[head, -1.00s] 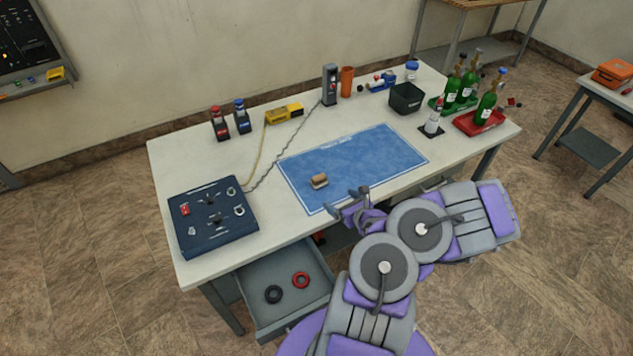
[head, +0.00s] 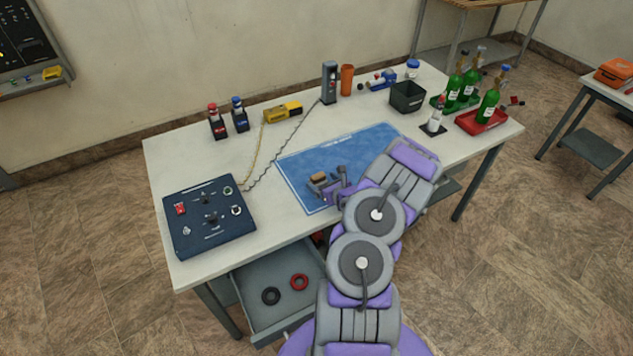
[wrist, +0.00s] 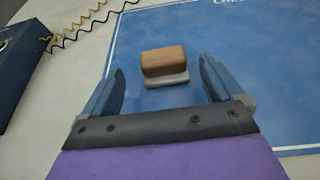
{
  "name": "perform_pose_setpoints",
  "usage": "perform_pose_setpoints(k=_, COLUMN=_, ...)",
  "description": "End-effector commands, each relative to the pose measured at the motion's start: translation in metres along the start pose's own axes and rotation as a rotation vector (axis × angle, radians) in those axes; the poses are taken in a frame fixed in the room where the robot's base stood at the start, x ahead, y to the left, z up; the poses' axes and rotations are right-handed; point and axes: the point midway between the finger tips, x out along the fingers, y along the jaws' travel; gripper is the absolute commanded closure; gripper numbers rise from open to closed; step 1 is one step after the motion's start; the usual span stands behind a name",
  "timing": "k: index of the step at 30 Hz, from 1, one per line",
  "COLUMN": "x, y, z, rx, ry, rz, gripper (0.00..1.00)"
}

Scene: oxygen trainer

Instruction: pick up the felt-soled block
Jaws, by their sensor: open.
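The felt-soled block (wrist: 164,62) has a brown wooden top and a pale grey sole. It lies sole-down on the blue mat (wrist: 225,55). In the head view the block (head: 319,177) is near the mat's left front part, partly hidden by my gripper. My gripper (wrist: 160,85) is open in the wrist view, with one blue finger on each side of the picture. The block sits just beyond and between the fingertips, apart from both. In the head view my gripper (head: 326,186) is low over the mat, right by the block.
A dark blue switch box (head: 209,217) stands on the table's left end, with a coiled cable running from it. An open drawer (head: 250,300) with two rings juts from the front. Green bottles (head: 487,106) and a black bin (head: 407,96) stand at right. The mat around the block is clear.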

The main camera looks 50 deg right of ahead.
Motion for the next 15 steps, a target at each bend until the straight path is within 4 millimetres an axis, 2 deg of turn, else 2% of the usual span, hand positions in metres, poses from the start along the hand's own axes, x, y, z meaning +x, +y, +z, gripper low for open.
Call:
perform_pose_setpoints(k=7, x=0.027, y=0.005, z=0.001, rx=-0.006, ry=0.003, rz=0.001, gripper=0.06)
perform_pose_setpoints(k=15, x=0.035, y=0.009, z=0.005, rx=-0.008, ry=0.000, rz=-0.001, gripper=0.06)
